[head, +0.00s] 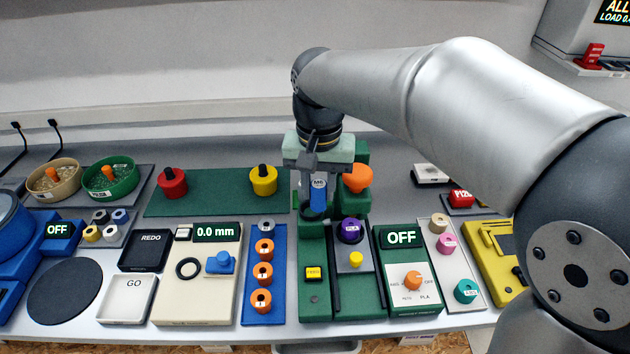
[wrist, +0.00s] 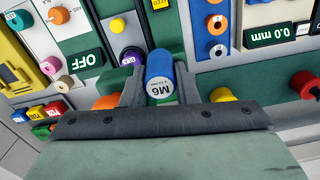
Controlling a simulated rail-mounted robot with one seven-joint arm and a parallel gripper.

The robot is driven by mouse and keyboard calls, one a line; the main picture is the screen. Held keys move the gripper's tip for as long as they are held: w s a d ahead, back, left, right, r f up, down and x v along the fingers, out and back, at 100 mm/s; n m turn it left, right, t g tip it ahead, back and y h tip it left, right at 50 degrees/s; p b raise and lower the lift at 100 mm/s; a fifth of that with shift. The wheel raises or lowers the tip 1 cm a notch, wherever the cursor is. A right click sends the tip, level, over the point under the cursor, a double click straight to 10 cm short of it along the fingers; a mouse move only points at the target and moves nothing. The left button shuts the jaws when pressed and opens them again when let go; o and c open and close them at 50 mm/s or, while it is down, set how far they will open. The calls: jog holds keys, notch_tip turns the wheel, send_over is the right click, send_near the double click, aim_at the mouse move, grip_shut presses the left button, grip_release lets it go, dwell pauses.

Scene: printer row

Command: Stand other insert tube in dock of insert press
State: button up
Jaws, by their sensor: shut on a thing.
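A blue insert tube labelled M6 (head: 318,196) is upright in the jaws of my gripper (head: 318,178). In the wrist view the tube (wrist: 159,68) sits between the two grey fingers (wrist: 158,90), its label end facing the camera. The green insert press (head: 314,240) is directly below, with a yellow button on its front part. The tube's lower end is at a dark ring, the dock (head: 314,214), on the press. I cannot tell whether the tube's foot rests in it or hovers just above. The far part of the press is partly hidden by my gripper.
An orange knob (head: 357,177) is close right of my gripper. A purple spool (head: 350,230) stands in front right, beside the OFF panel (head: 401,238). Yellow (head: 263,182) and red (head: 172,184) knobbed weights stand left on a green mat (head: 218,194). A blue rack (head: 264,300) holds orange rings.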

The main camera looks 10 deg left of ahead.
jog(key=w+a+f, duration=0.1)
jog(key=w+f, duration=0.1)
jog(key=w+a+f+p, duration=0.1)
jog(key=w+f, duration=0.1)
jog(key=w+a+f, duration=0.1)
jog(key=w+f, duration=0.2)
jog(key=shift+a, duration=0.15)
jog(key=shift+w+f+p, duration=0.1)
jog(key=shift+f+p, duration=0.25)
jog(key=shift+f, duration=1.3)
jog(key=shift+f, duration=0.15)
jog(key=o, duration=0.7)
jog(key=shift+c, duration=0.2)
jog(key=o, duration=0.4)
jog(key=shift+c, duration=0.2)
notch_tip(320, 180, up, 12)
jog(key=shift+r+b, duration=0.2)
jog(key=shift+b, duration=0.15)
